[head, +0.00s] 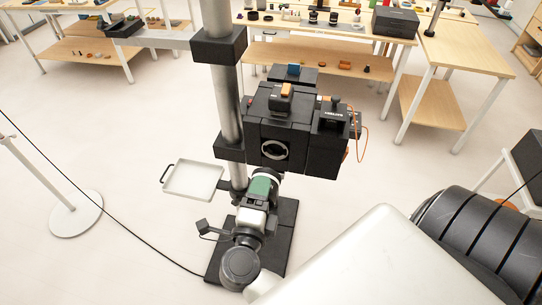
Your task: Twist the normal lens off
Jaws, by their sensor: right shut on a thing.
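A large black camera (300,128) is fixed to a grey upright column. Its front shows a round metal-rimmed mount (273,150) that looks open. My right gripper (262,196) is below the mount, pointing up toward the camera. It is shut on what appears to be the normal lens (263,184), a short cylinder with a green band and a dark end. The lens appears apart from the mount, just below it in the picture. The fingertips are small and partly hidden. My left gripper is not in view.
A small white tray (194,165) with a black handle is attached left of the column (229,100). An orange cable (362,140) hangs at the camera's right. Wooden tables (320,28) with props stand behind. A round-based stand (76,213) is at left.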

